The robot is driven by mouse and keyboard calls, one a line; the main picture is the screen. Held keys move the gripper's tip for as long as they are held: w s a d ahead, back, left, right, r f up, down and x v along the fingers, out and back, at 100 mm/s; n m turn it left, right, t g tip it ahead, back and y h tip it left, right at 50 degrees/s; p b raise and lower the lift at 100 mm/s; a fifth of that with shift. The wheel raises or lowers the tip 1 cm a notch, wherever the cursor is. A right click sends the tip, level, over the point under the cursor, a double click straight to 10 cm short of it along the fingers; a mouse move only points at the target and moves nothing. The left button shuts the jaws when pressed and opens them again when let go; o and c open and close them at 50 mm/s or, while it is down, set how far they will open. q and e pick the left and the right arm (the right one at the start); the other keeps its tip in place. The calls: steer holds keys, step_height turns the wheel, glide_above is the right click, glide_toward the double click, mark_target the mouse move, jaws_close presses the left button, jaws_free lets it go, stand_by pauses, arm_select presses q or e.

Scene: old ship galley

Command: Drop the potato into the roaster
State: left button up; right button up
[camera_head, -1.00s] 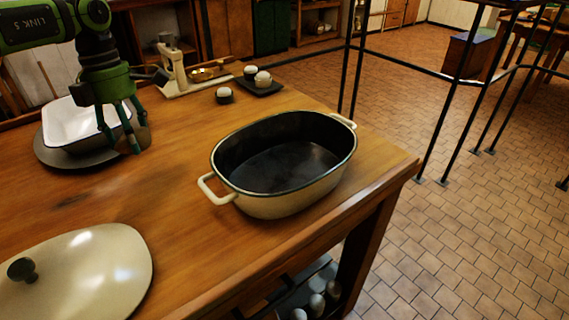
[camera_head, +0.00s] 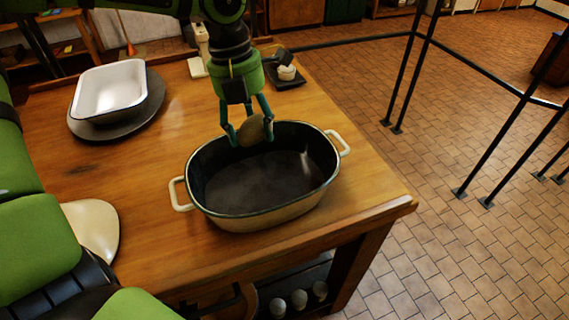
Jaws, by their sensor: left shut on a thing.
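The roaster (camera_head: 263,215) is an oval pan, cream outside and dark inside, with two cream handles. It stands open on the wooden table, and its inside looks empty. My left gripper (camera_head: 252,134) is shut on the brownish potato (camera_head: 251,130). It holds the potato at the far rim of the roaster, seemingly above it. The exact height over the rim is hard to tell. My right gripper is not in view.
A cream lid (camera_head: 95,228) lies at the left, partly hidden by my own body. A white basin (camera_head: 110,90) sits on a dark round plate (camera_head: 150,112) at the back left. A dark tray (camera_head: 290,82) with a white item stands behind my gripper.

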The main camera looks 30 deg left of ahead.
arm_select(q)
steer(key=shift+d+f, duration=0.1)
steer(key=shift+f, duration=0.3)
step_height(320, 180, down, 5)
steer(key=b, duration=0.3)
steer(key=shift+s+f, duration=0.1)
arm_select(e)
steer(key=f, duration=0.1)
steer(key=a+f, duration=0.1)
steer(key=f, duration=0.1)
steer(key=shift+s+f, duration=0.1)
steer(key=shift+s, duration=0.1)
arm_select(q)
steer(key=o, duration=1.3)
steer(key=r, duration=0.4)
steer(key=a+r, duration=0.1)
steer(key=r, duration=0.3)
steer(key=a+r, duration=0.1)
steer(key=r, duration=0.3)
steer(key=shift+s, duration=0.1)
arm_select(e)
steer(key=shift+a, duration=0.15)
